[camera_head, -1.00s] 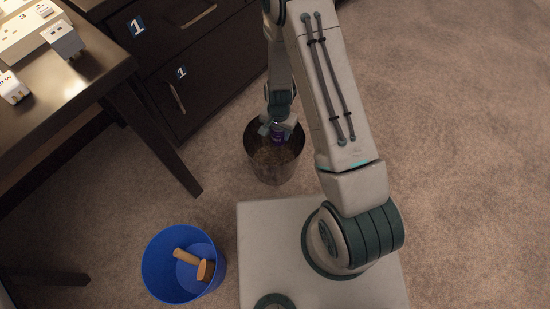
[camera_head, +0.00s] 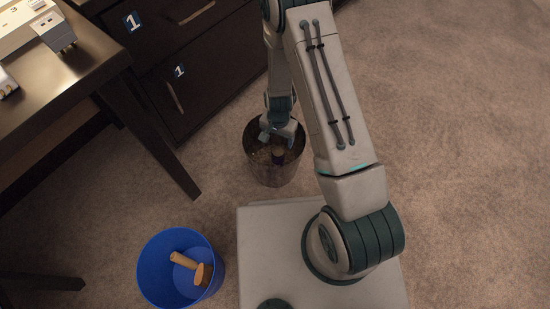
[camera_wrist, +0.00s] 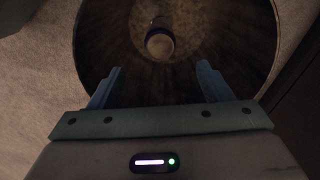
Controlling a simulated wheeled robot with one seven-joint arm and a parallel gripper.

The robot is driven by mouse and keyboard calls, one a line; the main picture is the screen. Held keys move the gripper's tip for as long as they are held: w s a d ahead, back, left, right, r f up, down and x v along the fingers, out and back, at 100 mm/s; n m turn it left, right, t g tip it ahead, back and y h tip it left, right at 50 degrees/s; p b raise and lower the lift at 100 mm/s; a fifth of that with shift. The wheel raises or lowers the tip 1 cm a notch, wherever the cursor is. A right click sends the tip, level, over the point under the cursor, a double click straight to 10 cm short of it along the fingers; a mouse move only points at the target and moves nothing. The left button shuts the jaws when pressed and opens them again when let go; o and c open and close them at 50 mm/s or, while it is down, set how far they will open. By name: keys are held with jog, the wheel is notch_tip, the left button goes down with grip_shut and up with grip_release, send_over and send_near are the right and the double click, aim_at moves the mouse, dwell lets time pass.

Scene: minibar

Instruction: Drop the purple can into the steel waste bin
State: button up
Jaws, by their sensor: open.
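The purple can (camera_head: 278,156) is inside the steel waste bin (camera_head: 274,175), below my gripper. In the wrist view the can (camera_wrist: 160,40) shows its pale round end, apart from the fingers, against the inner wall of the bin (camera_wrist: 95,50). I cannot tell whether it is falling or resting. My gripper (camera_head: 277,139) is over the bin's mouth. In the wrist view my gripper (camera_wrist: 160,82) is open, with its two fingers wide apart and nothing between them.
A blue bucket (camera_head: 150,266) holding a wooden-handled tool (camera_head: 190,264) stands at the lower left. A dark desk (camera_head: 85,75) with white items is at the left. Dark drawers (camera_head: 190,85) stand behind the bin. Carpet (camera_head: 460,130) is clear at the right.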

notch_tip(320, 180, up, 14)
jog(key=p, duration=0.5)
jog(key=shift+p, duration=0.3)
jog(key=s+d+r+n+t+p, duration=0.15)
jog(key=r+p, duration=0.65)
jog(key=r, duration=0.9)
jog(key=s+d+r+n+p, duration=0.15)
jog(key=r+p, duration=0.65)
jog(key=r, duration=0.9)
jog(key=s+d+r+n+p, duration=0.1)
jog(key=s+r+p, duration=0.3)
jog(key=r, duration=0.5)
jog(key=s+d+r+t+p, duration=0.1)
jog(key=s+d+r+p, duration=0.2)
jog(key=r, duration=0.6)
jog(key=s+d+r+n+p, duration=0.1)
jog(key=s+d+r+p, duration=0.1)
jog(key=s+r+p, duration=0.3)
notch_tip(320, 180, up, 4)
jog(key=shift+s+d+f+n+p, duration=0.1)
jog(key=shift+s+d+n+p, duration=0.15)
jog(key=shift+p, duration=1)
jog(key=shift+c, duration=0.3)
